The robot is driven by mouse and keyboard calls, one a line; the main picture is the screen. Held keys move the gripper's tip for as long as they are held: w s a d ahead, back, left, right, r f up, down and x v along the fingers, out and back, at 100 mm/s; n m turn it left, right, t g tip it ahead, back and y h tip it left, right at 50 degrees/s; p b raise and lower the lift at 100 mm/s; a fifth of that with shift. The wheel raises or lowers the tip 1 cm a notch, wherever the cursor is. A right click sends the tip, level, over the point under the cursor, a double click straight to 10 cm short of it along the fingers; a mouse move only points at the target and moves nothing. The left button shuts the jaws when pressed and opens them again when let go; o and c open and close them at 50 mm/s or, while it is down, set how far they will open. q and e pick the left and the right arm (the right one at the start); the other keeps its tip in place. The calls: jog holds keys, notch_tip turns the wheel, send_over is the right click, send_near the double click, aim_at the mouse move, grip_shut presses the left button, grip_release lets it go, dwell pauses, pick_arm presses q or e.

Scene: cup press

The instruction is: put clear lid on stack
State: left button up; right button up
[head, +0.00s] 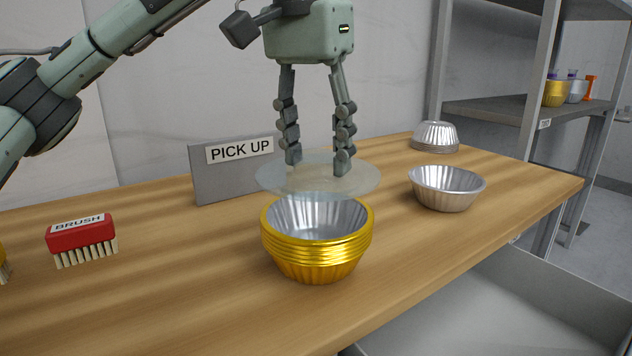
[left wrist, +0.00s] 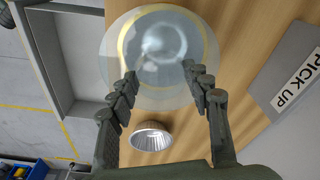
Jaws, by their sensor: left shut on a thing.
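The clear lid (head: 318,184) is a round see-through disc, held roughly level above the stack. My left gripper (head: 318,165) is shut on the clear lid from above. The stack (head: 318,248) is several gold fluted cups with a silver inside, standing on the wooden table. The lid is above the stack's rear rim, and a small gap seems to show between them. In the left wrist view the clear lid (left wrist: 120,80) covers the gold ring of the stack (left wrist: 205,45). My right gripper is not in view.
A silver cup (head: 447,190) stands right of the stack, and upside-down silver cups (head: 435,137) stand behind it. A grey PICK UP sign (head: 228,178) stands behind the stack. A red brush (head: 82,238) lies at left. A grey bin (head: 510,310) is below the table's right edge.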

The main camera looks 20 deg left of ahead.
aim_at(314, 153)
pick_arm(q)
jog(key=shift+w+a+f, duration=0.15)
jog(key=shift+w+f, duration=0.3)
notch_tip(314, 153, down, 3)
jog(key=shift+f+b, duration=0.1)
jog(key=shift+b, duration=0.3)
jog(key=shift+f, duration=0.2)
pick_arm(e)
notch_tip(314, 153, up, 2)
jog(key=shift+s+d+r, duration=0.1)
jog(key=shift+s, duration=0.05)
pick_arm(q)
jog(key=shift+f, duration=0.15)
jog(key=shift+f, duration=0.1)
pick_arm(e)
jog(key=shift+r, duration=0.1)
pick_arm(q)
jog(key=shift+f+b, duration=0.3)
jog(key=o, duration=0.7)
jog(key=shift+o, duration=0.2)
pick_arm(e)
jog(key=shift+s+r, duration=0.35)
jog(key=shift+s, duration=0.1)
pick_arm(q)
jog(key=shift+r, duration=0.2)
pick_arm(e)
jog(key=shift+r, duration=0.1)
